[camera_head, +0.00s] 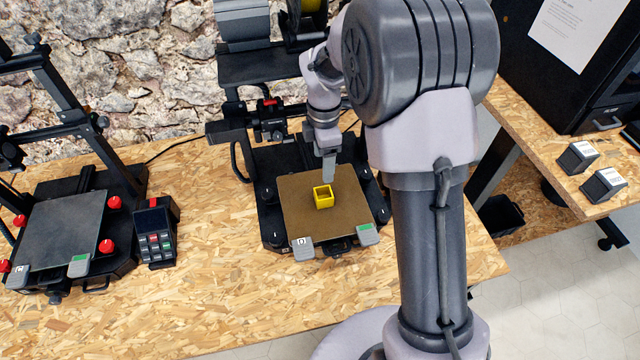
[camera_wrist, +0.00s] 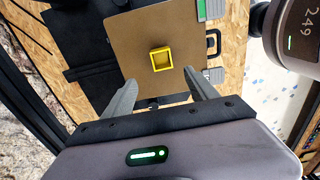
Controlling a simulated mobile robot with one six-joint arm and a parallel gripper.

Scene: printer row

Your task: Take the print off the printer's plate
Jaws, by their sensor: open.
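The print is a small yellow open-topped square box (camera_head: 323,197). It sits on the brown plate (camera_head: 295,212) of the middle printer, near the plate's centre. It also shows in the wrist view (camera_wrist: 161,59), ahead of the fingers. My gripper (camera_head: 328,170) is just behind and above the print in the head view. In the wrist view its two grey fingers (camera_wrist: 160,82) are spread apart with nothing between them, and the print lies beyond the tips. The exact height of the fingers over the plate is hard to tell.
The printer's frame and print head (camera_head: 270,125) stand behind the plate. Grey clips (camera_head: 303,248) sit at the plate's front edge. A second printer with a dark plate (camera_head: 62,230) and a keypad box (camera_head: 155,235) are at left. Bare table lies in front.

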